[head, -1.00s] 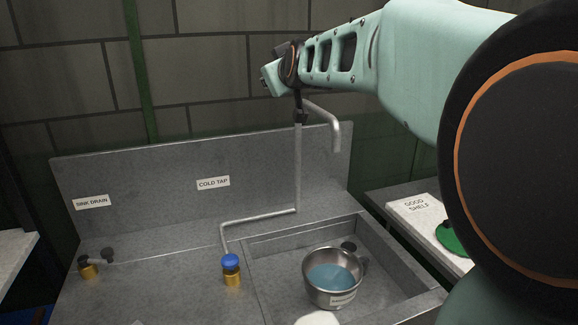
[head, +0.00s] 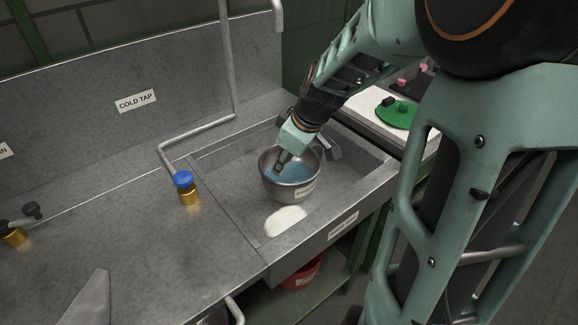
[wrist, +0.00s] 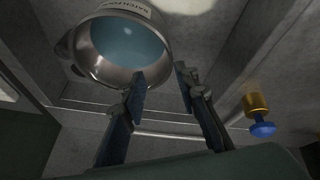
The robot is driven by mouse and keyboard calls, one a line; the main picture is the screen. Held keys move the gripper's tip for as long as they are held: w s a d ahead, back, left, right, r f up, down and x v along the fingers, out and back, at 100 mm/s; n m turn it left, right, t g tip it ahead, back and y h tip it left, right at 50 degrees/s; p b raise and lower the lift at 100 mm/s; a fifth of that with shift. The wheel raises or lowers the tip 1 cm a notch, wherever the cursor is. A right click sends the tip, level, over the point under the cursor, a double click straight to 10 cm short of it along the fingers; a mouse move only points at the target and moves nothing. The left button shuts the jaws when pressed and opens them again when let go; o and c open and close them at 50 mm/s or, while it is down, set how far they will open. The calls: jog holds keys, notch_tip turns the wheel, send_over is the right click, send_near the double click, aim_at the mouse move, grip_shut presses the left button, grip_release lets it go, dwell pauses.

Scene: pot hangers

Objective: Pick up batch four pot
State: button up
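The metal pot (head: 272,186) stands upright in the sink basin with bluish liquid inside. Its label is too small to read fully in the head view; in the wrist view the pot (wrist: 93,66) shows a label beginning "BATCH". My gripper (head: 279,164) reaches down at the pot's rim in the head view. In the wrist view my gripper (wrist: 161,78) has its two fingers apart, with a gap between them. The left finger overlaps the pot's edge and the right finger is outside it. I cannot tell whether either finger touches the pot.
The sink basin (head: 238,190) has raised walls around the pot. A pale patch (head: 286,221) lies on its floor in front. A blue-topped brass valve (head: 186,188) with a pipe is to the left. A green disc (head: 397,114) lies on the white shelf at right.

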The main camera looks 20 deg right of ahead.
jog(key=b, duration=0.2)
send_over(277, 195)
jog(key=s, duration=0.1)
jog(key=f, duration=0.6)
jog(key=shift+d+f, duration=0.1)
jog(key=shift+d, duration=0.15)
jog(key=f, duration=0.4)
jog(key=shift+w+a+b, duration=0.2)
jog(key=shift+w+b, duration=0.1)
jog(key=shift+w+a+f, duration=0.1)
jog(key=shift+w+f, duration=0.15)
jog(key=shift+f, duration=0.3)
jog(key=shift+c, duration=0.6)
grip_shut()
